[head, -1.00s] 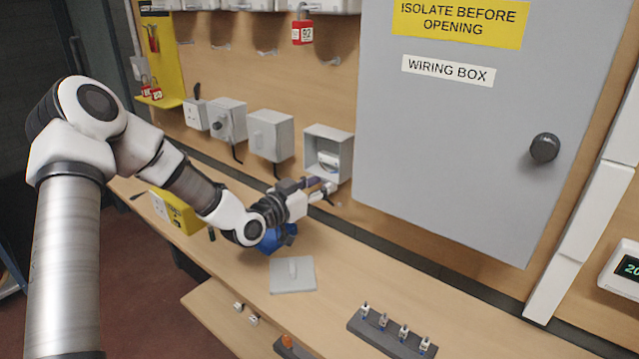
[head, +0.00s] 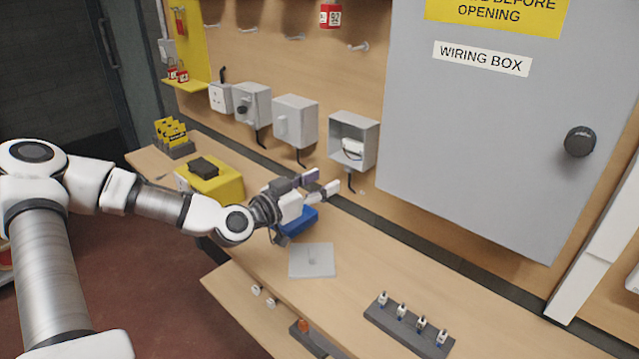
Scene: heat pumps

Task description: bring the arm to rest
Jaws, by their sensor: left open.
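My left arm comes in from the left, and its gripper (head: 322,184) is open with nothing seen between the fingers. It hangs above the bench, in front of and below the open grey box (head: 367,130) on the wall. A white part (head: 352,148) shows inside that box. A blue object (head: 298,220) lies on the bench just below the gripper and is partly hidden by it. A grey cover plate (head: 312,262) lies flat on the bench nearer to me. My right gripper does not show.
A yellow box with a black top (head: 222,182) stands on the bench left of the gripper. A dark rack (head: 390,326) of small parts lies at the front right. The large wiring box (head: 480,130) stands out from the wall at right. Bench between plate and wiring box is mostly clear.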

